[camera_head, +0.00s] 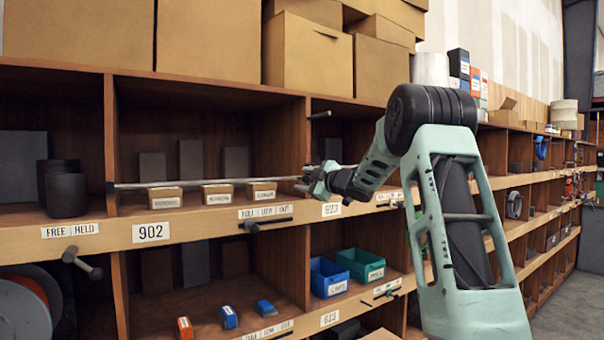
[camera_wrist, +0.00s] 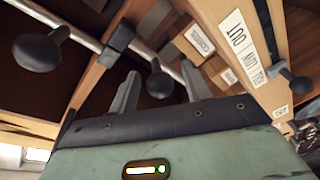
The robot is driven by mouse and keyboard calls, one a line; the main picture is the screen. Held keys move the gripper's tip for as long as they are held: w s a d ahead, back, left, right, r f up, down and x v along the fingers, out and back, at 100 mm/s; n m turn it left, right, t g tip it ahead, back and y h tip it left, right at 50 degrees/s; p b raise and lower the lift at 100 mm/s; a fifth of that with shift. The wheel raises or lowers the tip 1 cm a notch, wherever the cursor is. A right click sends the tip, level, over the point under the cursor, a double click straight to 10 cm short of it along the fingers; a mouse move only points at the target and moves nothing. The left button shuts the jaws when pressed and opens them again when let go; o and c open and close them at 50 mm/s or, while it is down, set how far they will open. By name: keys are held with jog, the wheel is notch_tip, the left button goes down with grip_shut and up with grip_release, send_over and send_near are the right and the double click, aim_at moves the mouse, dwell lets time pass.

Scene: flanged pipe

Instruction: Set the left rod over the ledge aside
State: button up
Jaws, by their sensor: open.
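A long, thin, pale metal rod (camera_head: 220,183) lies level across the front of the open bay over the wooden ledge (camera_head: 108,234). Its left end has a dark cap beside the bay's left upright. My gripper (camera_head: 312,181) is at the rod's right end, which it partly hides. In the wrist view the rod (camera_wrist: 78,29) slants from the upper left past a dark block (camera_wrist: 118,38) and on behind the fingertips. My gripper (camera_wrist: 160,88) is open with its two fingers apart. I cannot tell whether they touch the rod. No second long rod is clear.
Small cardboard boxes (camera_head: 217,194) stand behind the rod. Dark-knobbed handles stick out from the shelf front, one low left (camera_head: 82,263); in the wrist view one knob (camera_wrist: 160,82) shows between the fingers and another (camera_wrist: 38,52) at left. Blue bin (camera_head: 328,277) sits below.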

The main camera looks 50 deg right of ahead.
jog(key=shift+w, duration=0.9)
jog(key=shift+c, duration=0.3)
grip_shut()
